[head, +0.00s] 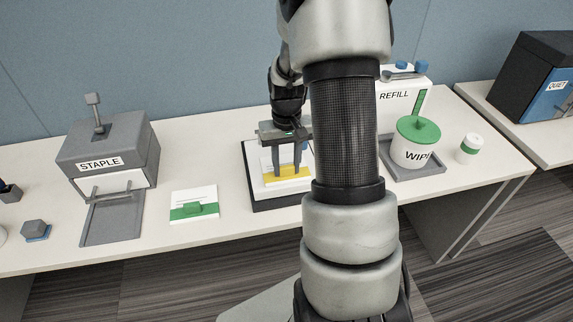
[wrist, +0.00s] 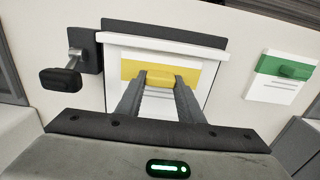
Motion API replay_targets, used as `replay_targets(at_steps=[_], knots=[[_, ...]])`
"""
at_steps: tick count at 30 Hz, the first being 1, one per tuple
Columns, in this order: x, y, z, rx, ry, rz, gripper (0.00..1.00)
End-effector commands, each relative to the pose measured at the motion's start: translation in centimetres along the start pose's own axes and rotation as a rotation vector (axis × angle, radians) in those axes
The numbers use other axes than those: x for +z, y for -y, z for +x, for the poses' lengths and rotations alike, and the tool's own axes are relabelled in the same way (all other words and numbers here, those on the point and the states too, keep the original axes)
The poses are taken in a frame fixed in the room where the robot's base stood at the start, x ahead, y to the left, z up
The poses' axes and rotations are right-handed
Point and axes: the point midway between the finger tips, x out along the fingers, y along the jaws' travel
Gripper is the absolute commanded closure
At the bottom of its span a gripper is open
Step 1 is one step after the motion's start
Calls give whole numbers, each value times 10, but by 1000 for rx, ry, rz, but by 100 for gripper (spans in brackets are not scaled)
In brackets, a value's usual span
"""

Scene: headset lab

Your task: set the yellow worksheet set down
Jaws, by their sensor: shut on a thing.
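The yellow worksheet set (head: 272,182) is a white sheet stack with a yellow band and a raised yellow tab. It is over the dark-edged white stand (head: 262,203) at the middle of the table. In the wrist view the yellow band (wrist: 206,74) lies across the sheet, just below a white bar. My gripper (head: 287,172) points down from above, shut on the yellow tab; both fingers (wrist: 161,80) flank it in the wrist view. I cannot tell whether the set rests on the stand or hangs slightly above it. My arm hides part of the stand's right side.
A green-banded worksheet set (head: 194,204) lies left of the stand, near the grey STAPLE machine (head: 110,150) and its tray. On the right are the REFILL box (head: 394,97), the WIPE tub (head: 408,152) and a small green-banded cup (head: 468,149). Bare table shows along the front.

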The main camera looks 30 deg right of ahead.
Motion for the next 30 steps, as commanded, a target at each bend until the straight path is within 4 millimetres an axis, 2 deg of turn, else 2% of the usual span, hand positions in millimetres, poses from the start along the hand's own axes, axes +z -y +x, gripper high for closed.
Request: replay_targets(at_steps=[5,6,9,17,21,23,30], knots=[[0,0,4,0,0,0,90],[0,0,3,0,0,0,63],[0,0,3,0,0,0,47],[0,0,2,0,0,0,47],[0,0,-6,0,-1,0,47],[-1,0,-15,0,-3,0,47],[-1,0,-67,0,-5,0,47]])
